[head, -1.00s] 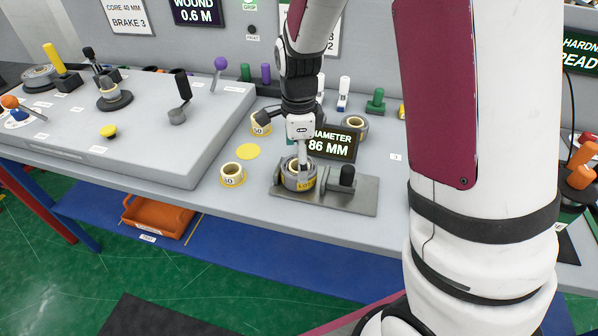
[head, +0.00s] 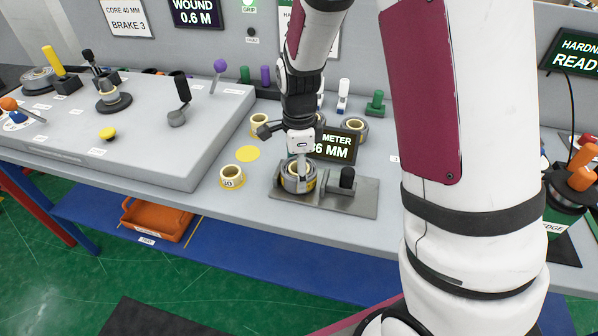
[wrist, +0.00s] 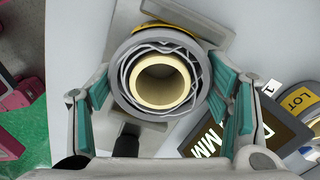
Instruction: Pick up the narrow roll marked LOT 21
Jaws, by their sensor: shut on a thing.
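A grey wrapped roll (head: 292,187) with a cream core and a yellow band sits at the left end of the grey gauge plate (head: 330,201). Its marking is not readable now. My gripper (head: 301,172) comes down over it from above. In the wrist view the roll (wrist: 125,85) lies between the teal pads of my gripper (wrist: 165,98), which is shut on it. The yellow band shows at the roll's top edge there. Whether the roll is clear of the plate, I cannot tell.
A diameter display (head: 336,145) stands right behind the roll, and a black knob (head: 347,178) on the plate. Small cream rolls stand at the left (head: 232,177) and behind (head: 258,125). Another roll with a yellow LOT label (wrist: 299,101) is at the right in the wrist view.

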